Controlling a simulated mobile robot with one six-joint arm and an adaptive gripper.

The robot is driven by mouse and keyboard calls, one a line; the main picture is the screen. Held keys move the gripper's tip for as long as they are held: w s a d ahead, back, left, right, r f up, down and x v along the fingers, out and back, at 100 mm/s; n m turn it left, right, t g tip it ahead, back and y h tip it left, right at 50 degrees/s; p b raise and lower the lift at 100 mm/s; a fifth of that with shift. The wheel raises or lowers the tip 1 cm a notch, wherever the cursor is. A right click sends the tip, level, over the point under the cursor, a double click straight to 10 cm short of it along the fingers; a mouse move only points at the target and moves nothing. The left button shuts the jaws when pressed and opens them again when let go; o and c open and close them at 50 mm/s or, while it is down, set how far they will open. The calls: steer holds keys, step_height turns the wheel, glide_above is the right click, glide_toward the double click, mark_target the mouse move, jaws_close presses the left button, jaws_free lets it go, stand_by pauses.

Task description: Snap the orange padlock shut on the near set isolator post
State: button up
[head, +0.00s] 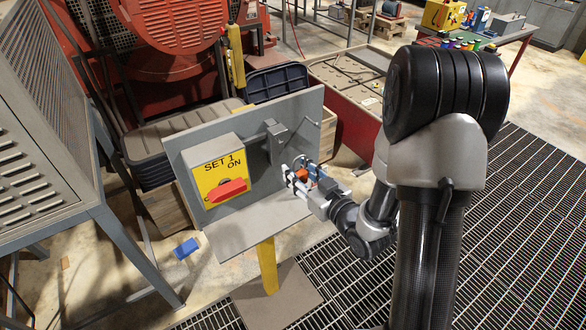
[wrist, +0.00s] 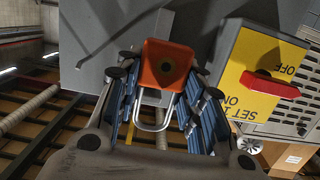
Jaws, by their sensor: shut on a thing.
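The orange padlock (wrist: 168,62) is between the fingertips of my gripper (wrist: 165,76) in the wrist view. Its metal shackle (wrist: 153,127) shows as a U below the body, and I cannot tell whether it is closed. In the head view the padlock (head: 301,174) is a small orange patch in my gripper (head: 299,176), in front of the grey panel of the set isolator post (head: 240,228). A grey bracket (head: 276,140) stands out from the panel just above my gripper. I cannot tell whether padlock and bracket touch.
A blue block (head: 186,248) lies on the floor. Grey machinery (head: 45,140) stands close on the left.

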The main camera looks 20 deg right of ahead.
mark_target(282, 150)
steer(key=shift+s+d, duration=0.1)
steer(key=shift+d, duration=0.05)
steer(key=shift+b, duration=0.35)
steer(key=shift+r+b+x, duration=0.25)
steer(key=shift+b+x, duration=0.15)
steer(key=shift+x, duration=1.35)
steer(key=shift+r+b+x, duration=0.25)
steer(key=shift+b+x, duration=0.2)
steer(key=shift+x, duration=1.35)
steer(key=shift+r+b+x, duration=0.25)
steer(key=shift+b+x, duration=0.15)
steer(key=shift+x, duration=1.35)
steer(key=shift+w+f, duration=0.1)
steer(key=shift+w, duration=0.15)
steer(key=shift+b, duration=0.4)
steer(key=shift+r+p, duration=0.7)
steer(key=shift+r, duration=0.6)
steer(key=shift+f+b, duration=0.55)
steer(key=shift+b, duration=0.2)
